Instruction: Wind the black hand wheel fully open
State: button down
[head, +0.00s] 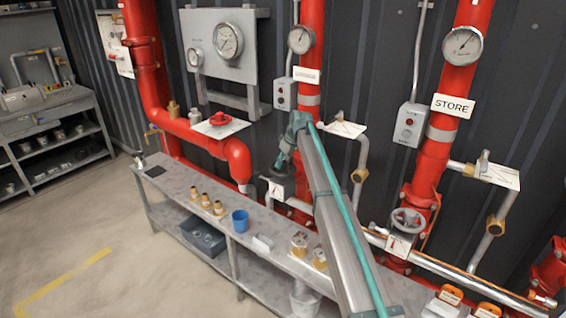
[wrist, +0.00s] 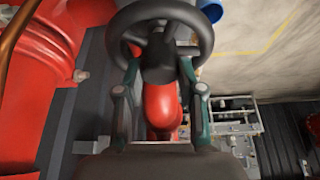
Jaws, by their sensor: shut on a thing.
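The black hand wheel (wrist: 160,13) fills the top of the wrist view, with its dark hub in the middle of the rim. My gripper (wrist: 158,64) is shut on the wheel, one teal finger on each side near the hub. The exact contact of the fingertips is hard to see. In the head view my gripper (head: 283,158) reaches down at the middle red pipe, above the bench. There the wheel is small, dark and largely hidden by the gripper and my arm. How far it is turned cannot be told.
A grey hand wheel (head: 408,221) sits on the right pipe under the STORE sign (head: 453,106). A red wheel (head: 219,118) is at the left. The bench (head: 165,187) holds brass fittings (head: 206,201) and a blue cup (head: 240,221). The floor at left is clear.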

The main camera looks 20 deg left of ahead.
jog(key=n, duration=0.2)
jog(key=n+g, duration=0.1)
jog(key=n, duration=0.1)
jog(key=shift+w+g+b, duration=0.2)
jog(key=shift+g+b, duration=0.1)
jog(key=n, duration=0.2)
jog(key=shift+n+g, duration=0.3)
jog(key=shift+g, duration=0.1)
jog(key=shift+s+n+g, duration=0.1)
jog(key=shift+n+g, duration=0.2)
jog(key=shift+n, duration=0.4)
jog(key=c, duration=0.8)
grip_release()
